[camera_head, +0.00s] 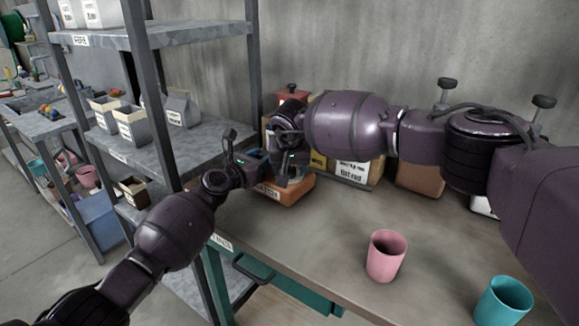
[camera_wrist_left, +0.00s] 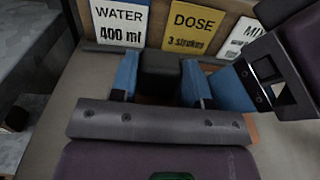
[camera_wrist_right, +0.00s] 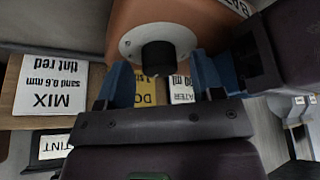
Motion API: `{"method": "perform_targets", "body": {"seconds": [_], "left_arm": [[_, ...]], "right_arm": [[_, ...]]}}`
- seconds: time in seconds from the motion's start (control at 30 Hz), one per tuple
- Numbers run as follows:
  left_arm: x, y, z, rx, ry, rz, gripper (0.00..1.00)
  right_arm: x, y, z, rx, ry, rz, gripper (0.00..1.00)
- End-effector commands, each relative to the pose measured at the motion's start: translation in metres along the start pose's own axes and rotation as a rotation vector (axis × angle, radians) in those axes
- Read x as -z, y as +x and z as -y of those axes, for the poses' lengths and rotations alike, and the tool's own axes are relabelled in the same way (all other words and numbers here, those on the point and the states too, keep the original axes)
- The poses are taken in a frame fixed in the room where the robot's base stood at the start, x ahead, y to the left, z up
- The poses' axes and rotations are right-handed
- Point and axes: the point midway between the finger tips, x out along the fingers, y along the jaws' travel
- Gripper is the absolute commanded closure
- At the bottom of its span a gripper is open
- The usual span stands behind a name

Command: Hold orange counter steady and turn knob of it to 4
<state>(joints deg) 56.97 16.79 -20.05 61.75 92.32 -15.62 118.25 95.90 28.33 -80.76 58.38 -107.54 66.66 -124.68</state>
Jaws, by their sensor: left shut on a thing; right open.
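The orange counter (camera_head: 292,194) stands at the back left of the workbench, partly hidden by my grippers. In the right wrist view its orange body (camera_wrist_right: 190,20) carries a pale round dial (camera_wrist_right: 128,42) with a black knob (camera_wrist_right: 158,55). My left gripper (camera_wrist_left: 160,88) is shut on a dark block (camera_wrist_left: 160,70), seemingly the counter's upper part. My right gripper (camera_wrist_right: 162,85) is open, its blue fingers on either side of the knob; contact cannot be told. The number the knob points to is not readable.
Signs reading WATER (camera_wrist_left: 121,20), DOSE (camera_wrist_left: 192,28) and MIX (camera_wrist_right: 50,87) stand at the back. A pink cup (camera_head: 386,256) and a teal cup (camera_head: 503,302) stand at the front right. Grey shelving (camera_head: 190,140) is on the left. The bench middle is clear.

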Motion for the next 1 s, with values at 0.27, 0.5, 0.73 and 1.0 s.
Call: {"method": "perform_targets", "body": {"seconds": [0.27, 0.5, 0.73, 1.0], "left_arm": [[-0.0001, 0.0001, 0.0002, 0.0, 0.0, 0.0, 1.0], [-0.0001, 0.0001, 0.0001, 0.0, 0.0, 0.0, 1.0], [-0.0001, 0.0, 0.0001, 0.0, 0.0, 0.0, 1.0], [0.0, 0.0, 0.0, 0.0, 0.0, 0.0, 1.0]], "right_arm": [[0.0, 0.0023, 0.0, 0.0, 0.0, 0.0, 0.39], [-0.0001, 0.0022, -0.0001, 0.0, 0.0, 0.0, 0.68], [-0.0001, 0.0021, 0.0001, -0.003, 0.006, 0.0, 0.89], [-0.0001, 0.0023, 0.0007, -0.064, 0.148, 0.001, 0.89]]}}
